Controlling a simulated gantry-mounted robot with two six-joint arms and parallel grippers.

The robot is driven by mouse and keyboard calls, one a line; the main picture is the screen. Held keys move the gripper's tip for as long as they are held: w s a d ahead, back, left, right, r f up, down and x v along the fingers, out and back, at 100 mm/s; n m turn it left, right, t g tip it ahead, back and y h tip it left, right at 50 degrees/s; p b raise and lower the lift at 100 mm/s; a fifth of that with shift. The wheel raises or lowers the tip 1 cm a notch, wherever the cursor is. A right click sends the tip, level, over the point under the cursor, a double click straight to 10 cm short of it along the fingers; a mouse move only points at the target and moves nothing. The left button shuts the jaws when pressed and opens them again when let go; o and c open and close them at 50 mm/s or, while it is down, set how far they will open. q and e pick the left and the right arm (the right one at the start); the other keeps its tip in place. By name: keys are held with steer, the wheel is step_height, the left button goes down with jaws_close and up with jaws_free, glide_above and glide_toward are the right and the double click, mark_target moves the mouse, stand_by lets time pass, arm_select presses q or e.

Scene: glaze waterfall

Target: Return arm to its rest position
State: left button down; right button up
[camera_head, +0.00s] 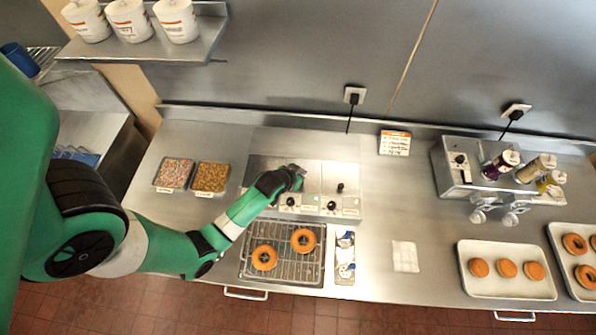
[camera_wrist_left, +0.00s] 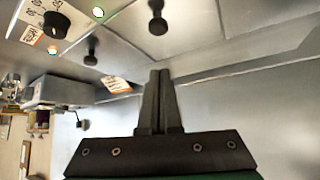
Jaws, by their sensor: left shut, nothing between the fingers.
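My left arm comes in from the left in the head view. Its left gripper (camera_head: 297,170) is over the back part of the steel machine (camera_head: 315,178) with black knobs, in the middle of the counter. In the left wrist view the two fingers of the left gripper (camera_wrist_left: 157,75) are together with nothing between them. Beyond them show the machine's knobs, a lit green lamp and the steel wall. My right gripper is in neither view.
A wire rack (camera_head: 283,268) with two ring doughnuts lies in front of the machine. Two topping trays (camera_head: 193,190) are at the left. A bottle dispenser (camera_head: 500,165) and doughnut trays (camera_head: 505,295) stand at the right. A shelf (camera_head: 150,48) with white tubs hangs upper left.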

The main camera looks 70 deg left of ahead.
arm_select(q)
steer(key=p+v, duration=0.1)
steer(key=v, duration=0.2)
steer(key=shift+s+d+r, duration=0.15)
steer(key=shift+s+r, duration=0.05)
steer(key=shift+r, duration=0.05)
steer(key=w+d+r+m+t, duration=0.1)
steer(key=w+d+r+t, duration=0.15)
steer(key=w+r, duration=0.6)
steer(key=w+d+r+m+t, duration=0.1)
steer(key=w+d+r+t, duration=0.15)
steer(key=w+r, duration=0.6)
steer(key=w+d+r+m+t+h+p, duration=0.1)
steer(key=w+d+r+t, duration=0.25)
steer(key=r, duration=0.65)
steer(key=w+d+r+m+t+h, duration=0.15)
steer(key=d+r, duration=0.25)
steer(key=r, duration=0.7)
steer(key=s+d+r+m+t+h, duration=0.1)
steer(key=d+r+t, duration=0.25)
steer(key=r, duration=0.65)
steer(key=s+d+r+m+t+h, duration=0.1)
steer(key=s+d+r+t, duration=0.3)
steer(key=r, duration=0.6)
steer(key=s+d+r+m+t+h, duration=0.2)
steer(key=s+d+r+t+h, duration=0.1)
steer(key=s+r, duration=0.6)
step_height(320, 180, up, 4)
steer(key=shift+d+r, duration=0.1)
steer(key=shift+d, duration=0.55)
